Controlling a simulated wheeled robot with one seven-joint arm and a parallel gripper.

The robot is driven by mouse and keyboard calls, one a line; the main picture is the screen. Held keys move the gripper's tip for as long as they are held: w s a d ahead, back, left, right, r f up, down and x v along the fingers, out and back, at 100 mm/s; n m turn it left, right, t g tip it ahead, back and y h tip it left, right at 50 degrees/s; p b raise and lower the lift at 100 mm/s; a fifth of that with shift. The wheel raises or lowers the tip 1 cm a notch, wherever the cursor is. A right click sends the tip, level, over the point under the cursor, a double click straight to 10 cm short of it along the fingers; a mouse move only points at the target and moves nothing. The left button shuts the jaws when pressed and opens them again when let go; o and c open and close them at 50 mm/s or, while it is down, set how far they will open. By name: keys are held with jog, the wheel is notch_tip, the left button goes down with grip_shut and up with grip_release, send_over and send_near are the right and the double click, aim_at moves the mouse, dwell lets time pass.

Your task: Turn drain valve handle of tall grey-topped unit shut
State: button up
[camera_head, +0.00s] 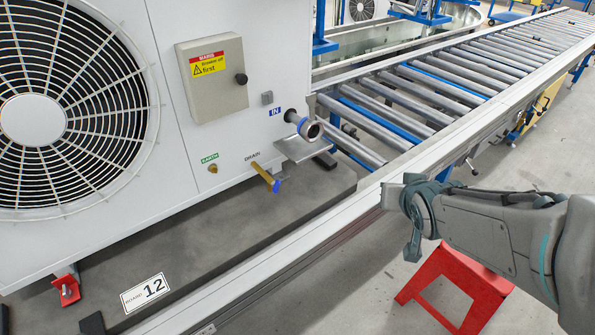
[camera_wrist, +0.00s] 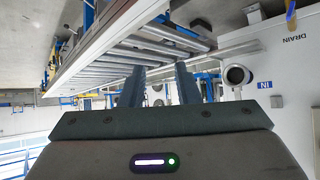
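The drain valve (camera_head: 263,175) sticks out low on the white unit's panel (camera_head: 225,135), beneath the DRAIN label. It has a yellow stem and a blue end. The unit's top is out of view. In the wrist view, part of the drain valve (camera_wrist: 291,14) shows at the upper right edge, beside an upside-down DRAIN label. My gripper (camera_head: 392,194) is right of the valve, well apart from it, over the conveyor's near rail. In the wrist view my gripper (camera_wrist: 160,75) has its two fingers apart with nothing between them. The exact handle angle is hard to tell.
A pipe outlet (camera_head: 308,127) marked IN juts out between valve and gripper; it also shows in the wrist view (camera_wrist: 237,74). A grey box (camera_head: 215,85) with a warning label sits above. The roller conveyor (camera_head: 430,85) runs behind. A red step (camera_head: 455,285) stands below my arm.

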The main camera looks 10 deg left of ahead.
jog(key=w+a+f+n+t+y+b, duration=0.25)
jog(key=a+f+y+b, duration=0.35)
jog(key=a+f+b, duration=0.4)
jog(key=n+y+b, duration=0.1)
jog(key=y+b, duration=0.5)
send_near(276, 186)
jog(key=shift+g, duration=0.45)
jog(key=b+x, duration=0.1)
jog(key=x, duration=0.3)
jog(key=b+x, duration=0.2)
jog(key=x, duration=0.2)
jog(key=shift+w+d, duration=0.1)
jog(key=shift+w, duration=0.25)
grip_shut()
